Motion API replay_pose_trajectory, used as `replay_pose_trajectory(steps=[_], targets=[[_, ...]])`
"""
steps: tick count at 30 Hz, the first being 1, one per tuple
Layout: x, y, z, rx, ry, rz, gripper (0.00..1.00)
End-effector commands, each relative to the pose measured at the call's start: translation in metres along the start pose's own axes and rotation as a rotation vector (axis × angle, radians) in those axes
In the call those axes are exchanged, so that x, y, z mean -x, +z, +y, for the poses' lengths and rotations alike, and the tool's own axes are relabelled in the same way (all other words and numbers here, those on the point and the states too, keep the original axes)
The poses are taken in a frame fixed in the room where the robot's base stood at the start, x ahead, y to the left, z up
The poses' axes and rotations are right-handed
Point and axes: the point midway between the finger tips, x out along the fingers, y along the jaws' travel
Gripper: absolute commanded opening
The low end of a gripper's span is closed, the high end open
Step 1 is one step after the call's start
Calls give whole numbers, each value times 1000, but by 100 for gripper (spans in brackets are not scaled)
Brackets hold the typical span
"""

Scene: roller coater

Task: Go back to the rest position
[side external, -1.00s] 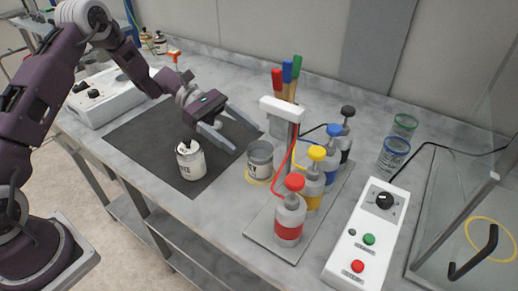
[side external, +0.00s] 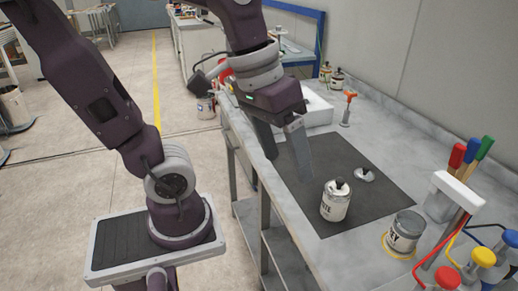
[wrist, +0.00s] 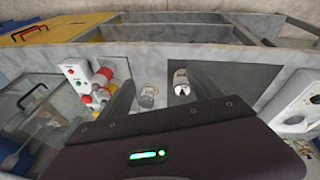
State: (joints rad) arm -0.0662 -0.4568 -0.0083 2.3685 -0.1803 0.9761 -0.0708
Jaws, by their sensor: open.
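My gripper (side external: 287,172) is open and empty, with its fingers pointing down, raised near the table's front edge by the dark mat (side external: 385,190). A white labelled can (side external: 334,206) stands upright on the mat, apart from the fingers, with a dark part at its top. A small pale lid-like piece with a dark knob (side external: 364,175) lies on the mat behind it. A grey labelled can (side external: 405,232) stands on a yellow ring to the right. In the wrist view the white can (wrist: 181,84) and grey can (wrist: 148,97) show beyond the gripper.
A red-topped bottle (side external: 447,279) and a yellow-topped bottle (side external: 482,257) stand at the right, by a holder with coloured handles (side external: 471,152). A small orange-handled tool (side external: 348,108) stands behind the mat. A control box (wrist: 102,75) shows in the wrist view.

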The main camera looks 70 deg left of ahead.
Motion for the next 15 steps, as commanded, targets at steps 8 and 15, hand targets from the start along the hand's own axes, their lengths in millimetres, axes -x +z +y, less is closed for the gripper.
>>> replay_pose_trajectory(steps=[8, 15], targets=[[12, 29, -30, -247, -104, 238, 74], [12, 28, -30, -245, -105, 237, 74]])
